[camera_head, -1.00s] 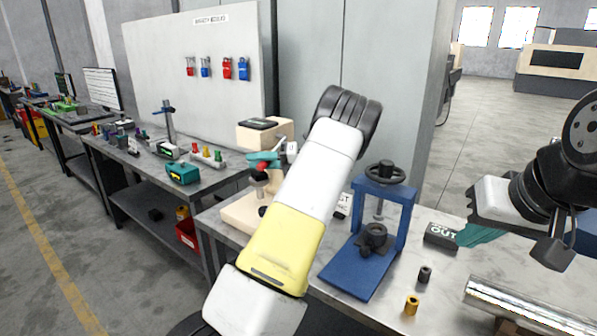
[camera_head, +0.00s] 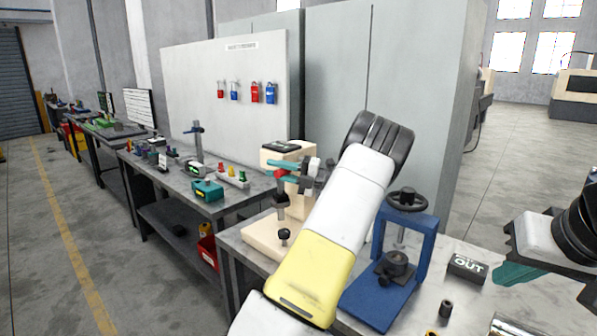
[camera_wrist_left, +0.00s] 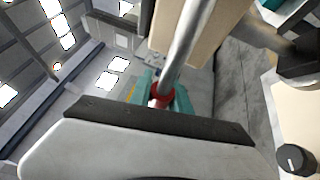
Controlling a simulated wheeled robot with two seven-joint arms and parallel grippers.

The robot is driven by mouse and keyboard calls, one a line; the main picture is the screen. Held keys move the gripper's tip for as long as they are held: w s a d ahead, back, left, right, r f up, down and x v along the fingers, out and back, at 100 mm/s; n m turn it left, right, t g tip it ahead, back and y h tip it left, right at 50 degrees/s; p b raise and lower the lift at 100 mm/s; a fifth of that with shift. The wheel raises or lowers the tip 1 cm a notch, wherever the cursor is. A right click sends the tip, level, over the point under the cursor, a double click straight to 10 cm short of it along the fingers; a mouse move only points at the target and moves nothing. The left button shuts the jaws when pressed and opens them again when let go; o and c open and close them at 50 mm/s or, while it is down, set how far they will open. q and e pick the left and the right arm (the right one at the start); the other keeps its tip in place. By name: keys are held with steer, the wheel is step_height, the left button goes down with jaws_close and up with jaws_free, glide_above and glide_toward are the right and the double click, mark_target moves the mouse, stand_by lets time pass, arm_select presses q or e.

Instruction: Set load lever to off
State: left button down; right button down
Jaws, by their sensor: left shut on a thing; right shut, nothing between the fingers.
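The load lever shows in the left wrist view as a metal rod (camera_wrist_left: 190,40) ending in a red knob (camera_wrist_left: 160,96). It belongs to the beige bench machine (camera_head: 300,150) left of centre in the head view. My left gripper (camera_head: 287,172) is shut on the red knob, with teal fingers on either side of it. My left forearm hides part of the machine's right side. My right gripper (camera_head: 515,275) is shut and empty above the bench at the right, away from the machine.
A blue press (camera_head: 425,235) with a black handwheel stands right of my left arm. A dark block marked OUT (camera_head: 467,268) and a small dark cylinder (camera_head: 446,309) lie on the bench. Another bench (camera_head: 205,185) with tools stands behind at left.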

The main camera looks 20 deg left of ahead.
arm_select(q)
steer(key=shift+w+d, duration=0.1)
steer(key=shift+d, duration=0.05)
steer(key=c, duration=1.2)
jaws_free()
steer(key=shift+r, duration=0.1)
steer(key=s+d+r, duration=0.2)
steer(key=s+d, duration=0.2)
steer(key=s, duration=0.3)
steer(key=s+d+r, duration=0.2)
steer(key=s+d, duration=0.2)
steer(key=s, duration=0.2)
steer(key=shift+s+r, duration=0.4)
